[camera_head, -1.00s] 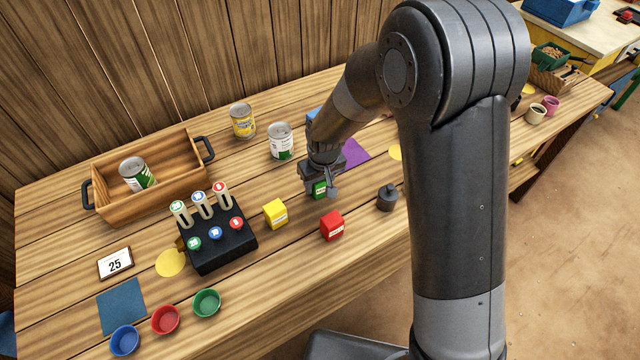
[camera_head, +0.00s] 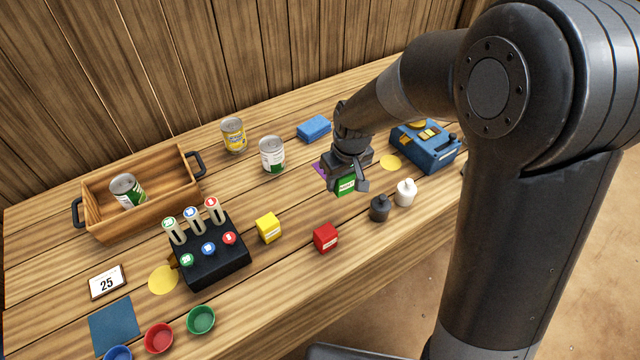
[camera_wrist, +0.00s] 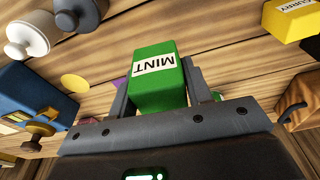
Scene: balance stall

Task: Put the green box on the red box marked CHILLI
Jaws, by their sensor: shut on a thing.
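The green box (camera_head: 345,186), labelled MINT, is between the fingers of my gripper (camera_head: 346,184). In the wrist view the green box (camera_wrist: 158,80) fills the space between both fingers, its label upside down. In the head view my gripper holds it above the table, to the right of and behind the red box. The red box (camera_head: 325,238) stands on the table near the front edge, with a small white label too small to read. The red box cannot be made out in the wrist view.
A yellow box (camera_head: 268,228) stands left of the red box. A dark weight (camera_head: 380,208) and a white one (camera_head: 405,192) stand to its right. A blue device (camera_head: 425,150) and a blue block (camera_head: 314,128) lie farther back. A black rack (camera_head: 215,262) stands at left.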

